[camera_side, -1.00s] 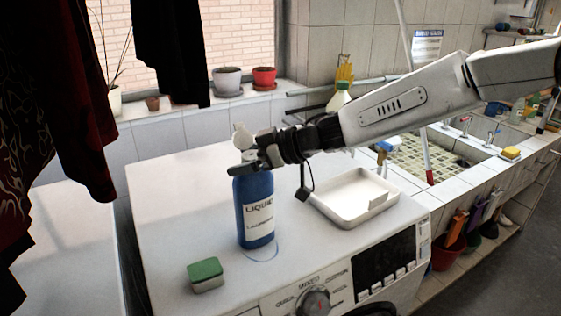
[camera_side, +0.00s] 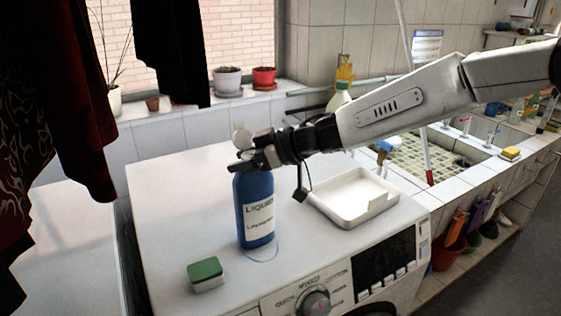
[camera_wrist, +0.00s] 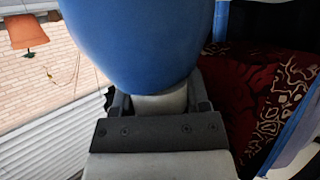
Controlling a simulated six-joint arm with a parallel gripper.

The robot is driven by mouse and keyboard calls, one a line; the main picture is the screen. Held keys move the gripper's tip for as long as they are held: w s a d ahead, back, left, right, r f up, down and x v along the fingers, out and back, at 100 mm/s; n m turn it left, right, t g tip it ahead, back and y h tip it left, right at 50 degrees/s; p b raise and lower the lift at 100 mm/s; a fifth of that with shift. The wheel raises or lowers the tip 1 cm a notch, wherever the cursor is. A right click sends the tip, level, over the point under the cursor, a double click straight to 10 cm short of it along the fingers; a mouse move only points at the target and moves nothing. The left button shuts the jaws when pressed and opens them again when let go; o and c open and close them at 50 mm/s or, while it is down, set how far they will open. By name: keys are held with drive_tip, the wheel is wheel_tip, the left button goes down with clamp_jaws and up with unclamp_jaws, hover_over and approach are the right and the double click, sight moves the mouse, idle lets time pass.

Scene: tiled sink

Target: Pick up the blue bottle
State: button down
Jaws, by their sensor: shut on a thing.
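The blue bottle (camera_side: 254,208) stands upright on top of the white washing machine, with a white label on its front. My gripper (camera_side: 248,164) is at its top and is shut on the bottle's neck. A white cap shows just above the fingers in the side view. In the wrist view the blue body of the bottle (camera_wrist: 140,45) fills the top middle, and its pale neck sits between the two fingers (camera_wrist: 158,105). The fingertips partly hide the neck in the side view.
A green-topped sponge (camera_side: 205,273) lies in front and left of the bottle. A white tray (camera_side: 325,208) lies to the right. Dark clothes (camera_side: 50,110) hang at the left. A tiled sink (camera_side: 440,150) is at the right. The washing machine top (camera_side: 165,200) is clear left of the bottle.

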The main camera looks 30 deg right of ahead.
drive_tip(key=shift+r, duration=0.15)
drive_tip(key=shift+r, duration=0.15)
drive_tip(key=shift+r, duration=1.05)
drive_tip(key=s+d+r, duration=0.5)
drive_tip(key=s+r, duration=0.5)
drive_tip(key=s, duration=0.3)
drive_tip(key=shift+r, duration=0.25)
drive_tip(key=shift+d, duration=0.15)
